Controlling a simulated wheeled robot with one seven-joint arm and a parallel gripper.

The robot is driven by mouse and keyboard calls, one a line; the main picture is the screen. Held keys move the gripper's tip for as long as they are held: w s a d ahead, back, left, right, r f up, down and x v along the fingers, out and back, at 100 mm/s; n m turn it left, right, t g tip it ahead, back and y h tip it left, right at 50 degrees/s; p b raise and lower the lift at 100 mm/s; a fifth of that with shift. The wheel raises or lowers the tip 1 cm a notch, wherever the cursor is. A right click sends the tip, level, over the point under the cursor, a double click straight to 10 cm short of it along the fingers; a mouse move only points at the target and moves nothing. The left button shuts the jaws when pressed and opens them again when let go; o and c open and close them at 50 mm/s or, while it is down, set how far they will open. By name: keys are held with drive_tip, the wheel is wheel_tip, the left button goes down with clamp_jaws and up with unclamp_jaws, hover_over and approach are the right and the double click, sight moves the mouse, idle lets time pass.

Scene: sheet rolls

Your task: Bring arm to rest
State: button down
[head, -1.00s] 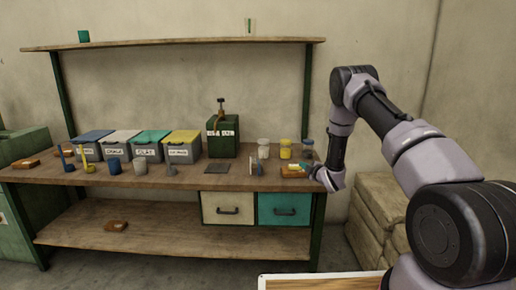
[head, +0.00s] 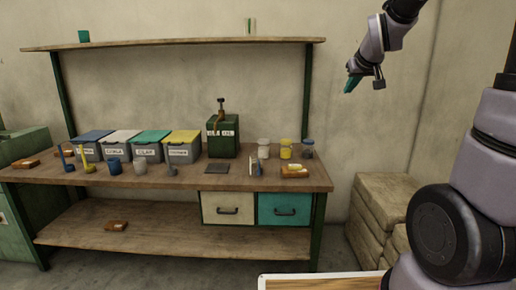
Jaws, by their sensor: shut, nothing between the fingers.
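My gripper (head: 364,83) is at the upper right of the head view, high in front of the bare wall and to the right of the workbench (head: 200,182). It is shut with nothing held, and its fingers point down and to the left. It is apart from the bench and from everything on it. My arm rises along the right edge, and its upper links run partly out of the picture at the top.
Four lidded bins (head: 147,147), a green box (head: 222,140), small jars (head: 286,149) and cups stand on the bench. An upper shelf (head: 180,43) ends left of my gripper. Stacked sacks (head: 385,210) lie below it. A board edge (head: 320,282) shows at the bottom.

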drive_tip(key=s+a+m+g+y, duration=0.1)
drive_tip(key=s+a+m, duration=0.1)
drive_tip(key=s, duration=1.1)
drive_tip(key=s+a+r+m+g+y, duration=0.1)
drive_tip(key=s+a+m+g, duration=0.1)
drive_tip(key=s, duration=1.1)
drive_tip(key=shift+s+m, duration=0.2)
drive_tip(key=shift+m, duration=0.5)
